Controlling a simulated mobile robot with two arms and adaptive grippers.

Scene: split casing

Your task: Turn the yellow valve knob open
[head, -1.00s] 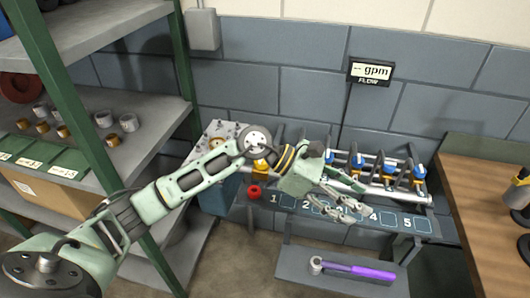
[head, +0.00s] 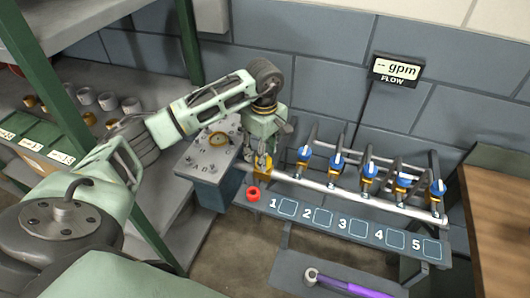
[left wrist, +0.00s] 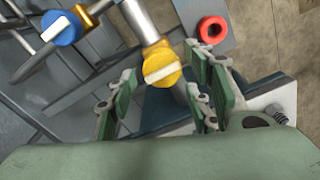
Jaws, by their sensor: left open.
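The yellow valve knob (head: 264,169) sits at the left end of the pipe manifold, partly covered by my gripper in the head view. In the left wrist view the round yellow knob (left wrist: 163,68) has a pale bar across its face, nearly level and slightly tilted. My left gripper (head: 258,160) points down at the knob. In the left wrist view its open green-padded fingers (left wrist: 163,92) stand on either side of the knob's lower part; I cannot tell whether they touch it. My right gripper is not in view.
A red ring (head: 253,194) lies close by the knob. Several blue-handled valves (head: 337,160) stand along the silver pipe (head: 345,194) to the right. A flow display (head: 397,69) reads "-- gpm". A purple-handled tool (head: 345,286) lies in front. A grey box (head: 208,165) stands left of the knob.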

